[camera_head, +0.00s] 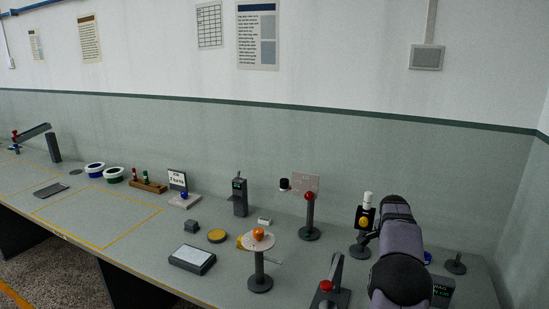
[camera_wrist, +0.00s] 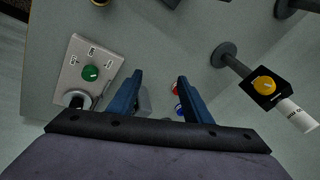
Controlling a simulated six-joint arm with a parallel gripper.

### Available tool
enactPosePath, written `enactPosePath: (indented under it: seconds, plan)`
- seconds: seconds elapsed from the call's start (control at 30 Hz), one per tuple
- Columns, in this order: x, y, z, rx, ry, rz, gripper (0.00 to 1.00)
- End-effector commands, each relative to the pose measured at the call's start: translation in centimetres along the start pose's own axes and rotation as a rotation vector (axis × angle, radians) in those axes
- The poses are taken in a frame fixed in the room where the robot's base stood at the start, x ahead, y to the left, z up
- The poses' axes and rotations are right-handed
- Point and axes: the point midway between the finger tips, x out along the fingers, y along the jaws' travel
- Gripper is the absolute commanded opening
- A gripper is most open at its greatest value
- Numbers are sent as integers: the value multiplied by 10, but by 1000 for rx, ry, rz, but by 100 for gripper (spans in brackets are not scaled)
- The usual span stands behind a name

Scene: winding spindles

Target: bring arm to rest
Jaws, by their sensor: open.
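My arm reaches out over the right end of the bench in the head view, and its links hide the bench behind them. My gripper (camera_wrist: 160,78) shows in the wrist view with its two blue fingers apart and nothing held between them. The fingers hang over the grey bench top. A small red piece (camera_wrist: 176,89) and a small blue piece (camera_wrist: 179,108) show beside the right finger, partly hidden by it. A grey block (camera_wrist: 144,101) is partly hidden by the left finger.
A plate with a green knob (camera_wrist: 91,73) lies left of the fingers. A post carries a black box with a yellow knob (camera_wrist: 264,86) at right. A red-topped post (camera_head: 309,197), a round stand with an orange piece (camera_head: 258,235) and a red-knobbed lever (camera_head: 326,286) stand left of my arm.

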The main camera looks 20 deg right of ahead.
Motion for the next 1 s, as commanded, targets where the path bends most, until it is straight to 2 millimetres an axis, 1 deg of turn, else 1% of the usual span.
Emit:
enactPosePath:
  seconds: [0.03, 0.07, 0.1, 0.17, 0.2, 0.27, 0.3, 0.33, 0.37, 0.4, 0.47, 0.5, 0.57, 0.6, 0.67, 0.7, 0.77, 0.8, 0.87, 0.9, 1.0]
  plan:
    - [-18, -24, 27, -69, -27, -72, 45]
    - [-25, -37, 41, -106, -39, -116, 45]
    - [-34, -52, 60, -151, -53, -173, 45]
    - [-49, -71, 88, -218, -68, -253, 45]
    - [-60, -82, 106, -261, -75, -303, 45]
    - [-77, -92, 136, -333, -84, -370, 45]
    - [-87, -94, 158, -389, -88, -404, 45]
    - [-93, -91, 174, -435, -93, -418, 45]
    - [-96, -84, 190, -486, -99, -421, 45]
    - [-99, -68, 210, -561, -111, -410, 45]
    - [-101, -37, 238, -682, -133, -376, 45]
    - [-102, -15, 254, -765, -148, -351, 45]
    - [-105, 20, 276, -886, -173, -314, 45]
    - [-107, 44, 289, -967, -190, -289, 45]
    - [-110, 82, 307, -1088, -217, -254, 45]
    - [-111, 108, 316, -1169, -235, -229, 45]
    - [-113, 147, 328, -1287, -263, -196, 45]
    - [-114, 172, 334, -1363, -281, -174, 45]
    - [-115, 208, 340, -1470, -308, -143, 45]
    - [-116, 230, 342, -1534, -324, -125, 45]
    - [-116, 278, 344, -1674, -362, -83, 45]
